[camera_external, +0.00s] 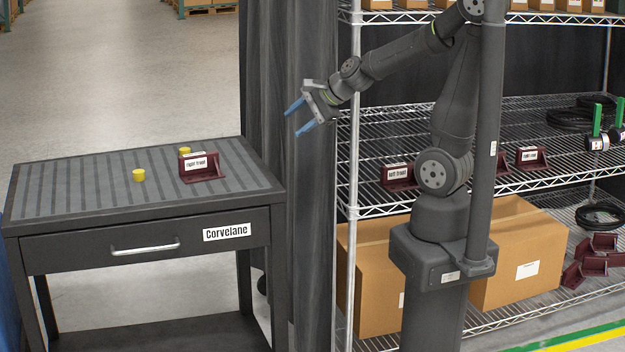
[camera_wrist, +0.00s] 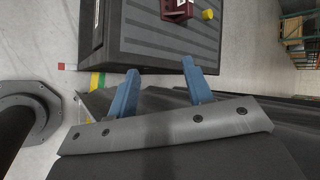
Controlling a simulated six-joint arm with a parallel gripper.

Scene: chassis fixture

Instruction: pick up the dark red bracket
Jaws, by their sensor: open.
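A dark red bracket (camera_external: 202,172) with a white label reading "right front" stands on the ribbed top of the dark cart (camera_external: 90,175). In the wrist view the bracket (camera_wrist: 178,10) is at the top edge, partly cut off. My gripper (camera_external: 291,118) is open and empty, with its blue fingers apart. It is in the air to the right of the cart and higher than its top, well apart from the bracket. In the wrist view the gripper's fingers (camera_wrist: 157,72) point toward the cart (camera_wrist: 130,40).
Two yellow cylinders (camera_external: 138,175) (camera_external: 184,151) are near the bracket on the cart. A wire shelf (camera_external: 540,110) behind my arm holds more dark red brackets (camera_external: 397,176), cardboard boxes (camera_external: 520,255) and black cables. A dark curtain (camera_external: 300,200) hangs between cart and shelf.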

